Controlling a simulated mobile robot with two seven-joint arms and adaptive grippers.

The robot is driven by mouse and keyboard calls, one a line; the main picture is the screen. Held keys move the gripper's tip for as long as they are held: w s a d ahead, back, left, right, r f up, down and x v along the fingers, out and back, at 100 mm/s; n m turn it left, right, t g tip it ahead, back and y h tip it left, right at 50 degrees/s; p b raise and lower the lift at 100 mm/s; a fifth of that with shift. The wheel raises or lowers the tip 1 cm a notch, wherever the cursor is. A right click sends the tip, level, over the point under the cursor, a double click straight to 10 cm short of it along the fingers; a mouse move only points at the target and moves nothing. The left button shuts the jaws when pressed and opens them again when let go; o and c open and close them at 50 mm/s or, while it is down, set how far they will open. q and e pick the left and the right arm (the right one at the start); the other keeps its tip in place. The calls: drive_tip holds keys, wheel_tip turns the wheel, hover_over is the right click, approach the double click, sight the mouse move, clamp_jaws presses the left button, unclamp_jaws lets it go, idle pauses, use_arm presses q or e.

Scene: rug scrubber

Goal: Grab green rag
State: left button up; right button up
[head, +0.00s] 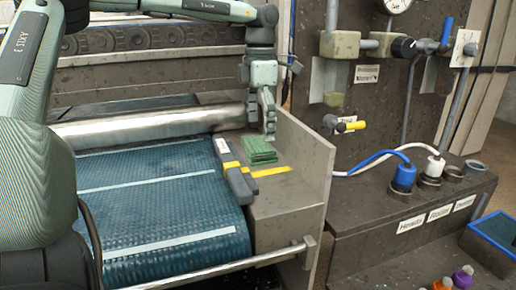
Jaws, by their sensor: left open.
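The green rag (260,151) lies as a small folded stack on the grey side ledge of the scrubber, just right of the blue belt. My left gripper (268,128) points down right above the rag, its fingers close to the rag's top right part. It is open; the fingers overlap in this view, so the gap between them is hard to see. I cannot tell whether the fingertips touch the rag. My right gripper is not in view.
A blue ribbed belt (160,205) with a metal roller (150,127) lies left of the rag. A dark block with yellow marking (236,180) borders the ledge. An upright grey side panel (312,170) stands close on the right. Blue and white hose plugs (404,175) sit farther right.

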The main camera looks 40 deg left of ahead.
sight(259, 144)
use_arm(q)
wheel_tip(259, 144, down, 4)
drive_tip(key=shift+r, duration=0.1)
drive_tip(key=c, duration=0.8)
